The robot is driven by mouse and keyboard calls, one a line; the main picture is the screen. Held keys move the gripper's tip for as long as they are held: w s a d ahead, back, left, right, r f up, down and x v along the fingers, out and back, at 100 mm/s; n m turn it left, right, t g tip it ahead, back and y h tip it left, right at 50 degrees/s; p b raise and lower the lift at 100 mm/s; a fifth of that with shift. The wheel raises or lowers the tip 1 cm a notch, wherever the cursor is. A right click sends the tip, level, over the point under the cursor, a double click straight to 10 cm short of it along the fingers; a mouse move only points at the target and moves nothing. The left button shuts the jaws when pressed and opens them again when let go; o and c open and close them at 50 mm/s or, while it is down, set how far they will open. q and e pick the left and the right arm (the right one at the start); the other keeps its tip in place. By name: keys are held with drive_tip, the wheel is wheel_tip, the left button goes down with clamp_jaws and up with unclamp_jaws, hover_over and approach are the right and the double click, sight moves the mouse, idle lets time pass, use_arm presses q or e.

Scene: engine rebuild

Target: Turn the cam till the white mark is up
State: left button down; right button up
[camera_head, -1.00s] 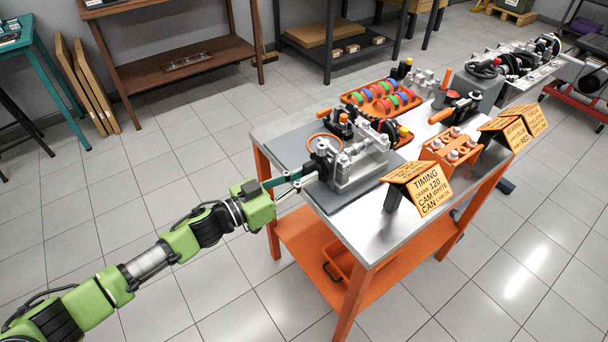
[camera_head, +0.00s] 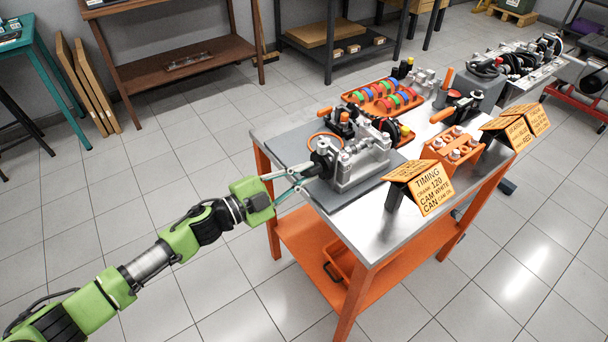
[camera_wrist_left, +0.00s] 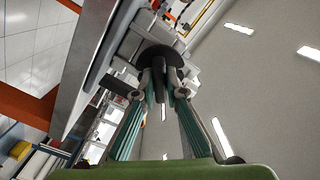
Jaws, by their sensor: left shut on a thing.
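The engine block (camera_head: 362,160), silver-grey, stands on a grey mat (camera_head: 286,145) at the left end of the metal-topped table. My left gripper (camera_head: 312,170) reaches its left side and is shut on a dark round part, which I take to be the cam. In the left wrist view the fingertips (camera_wrist_left: 163,88) close on this dark cam (camera_wrist_left: 160,54) at the end of the block (camera_wrist_left: 132,42). I cannot make out the white mark. My right gripper is not in view.
An orange tray of coloured rings (camera_head: 366,100) stands behind the block. An orange holder with silver pieces (camera_head: 452,148) stands to its right. More orange signs (camera_head: 520,127) stand at the right edge.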

use_arm(q)
drive_tip(key=m+b, duration=0.1)
drive_tip(key=m, duration=0.3)
drive_tip(key=shift+m+b, duration=0.45)
drive_tip(key=shift+m, duration=1.25)
drive_tip(key=shift+r, duration=0.1)
drive_tip(key=c, duration=2.1)
unclamp_jaws()
drive_tip(key=v, duration=1.2)
